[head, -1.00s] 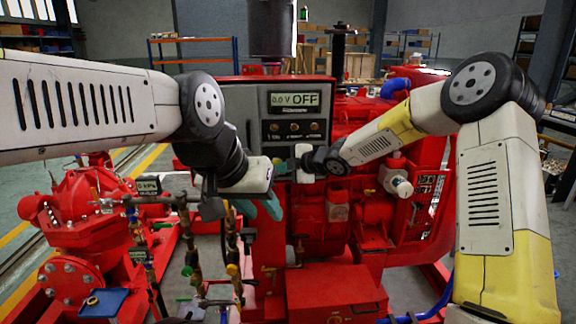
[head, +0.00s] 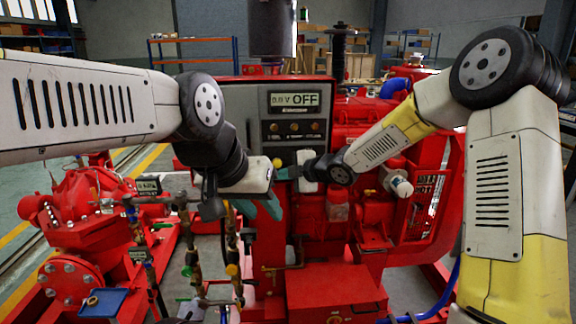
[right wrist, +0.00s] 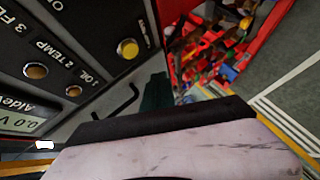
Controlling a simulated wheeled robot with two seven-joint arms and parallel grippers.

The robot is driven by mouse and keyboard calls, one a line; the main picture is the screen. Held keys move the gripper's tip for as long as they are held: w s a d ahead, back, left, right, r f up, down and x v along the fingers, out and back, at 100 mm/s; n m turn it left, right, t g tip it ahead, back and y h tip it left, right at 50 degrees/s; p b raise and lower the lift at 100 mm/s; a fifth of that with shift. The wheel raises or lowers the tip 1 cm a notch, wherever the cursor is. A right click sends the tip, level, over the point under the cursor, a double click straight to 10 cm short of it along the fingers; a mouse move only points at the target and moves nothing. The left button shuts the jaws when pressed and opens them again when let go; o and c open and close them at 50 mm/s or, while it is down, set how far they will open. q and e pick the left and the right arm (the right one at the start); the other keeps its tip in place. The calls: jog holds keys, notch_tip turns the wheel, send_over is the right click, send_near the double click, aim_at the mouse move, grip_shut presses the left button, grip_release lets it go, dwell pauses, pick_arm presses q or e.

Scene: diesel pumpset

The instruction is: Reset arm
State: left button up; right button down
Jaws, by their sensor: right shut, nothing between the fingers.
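My left gripper (head: 261,208) hangs in front of the control panel (head: 245,110) in the head view, with its teal fingers apart, pointing down and to the right, and nothing seen between them. My right gripper (head: 283,174) is at the panel's lower part, pointing left, with its short teal fingers shut and empty. In the right wrist view its dark teal fingers (right wrist: 156,92) show just below a yellow button (right wrist: 128,48) on the panel. I cannot tell whether they touch the panel. The panel's display (head: 294,101) reads OFF.
The red engine (head: 375,215) stands behind and below my right forearm. A red pump (head: 85,215) with pipes and valves (head: 188,235) stands at the left. A blue tray (head: 103,303) lies at lower left. Shelves (head: 195,50) stand far back.

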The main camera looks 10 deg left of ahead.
dwell(0.3)
jog(key=s+d+r+m+t+h, duration=0.1)
jog(key=s+d+r+m+h, duration=0.2)
jog(key=d+m, duration=0.35)
jog(key=s+d+r+m+h, duration=0.3)
jog(key=d, duration=0.7)
jog(key=s+d+r+m+t+h, duration=0.1)
jog(key=s+d+r+m+h, duration=0.25)
jog(key=d, duration=0.45)
jog(key=s+d+m+g, duration=0.1)
jog(key=s+d+m, duration=0.1)
jog(key=s+m, duration=0.2)
jog(key=s+d+m+g, duration=0.1)
jog(key=s+m, duration=0.3)
jog(key=s, duration=0.6)
jog(key=s+d+m+g, duration=0.1)
jog(key=s+d+m, duration=0.3)
jog(key=s, duration=0.3)
jog(key=shift+s+f+y, duration=0.3)
jog(key=shift+s+y, duration=0.1)
jog(key=shift+y, duration=0.05)
jog(key=c, duration=2.1)
grip_release()
jog(key=shift+d, duration=0.1)
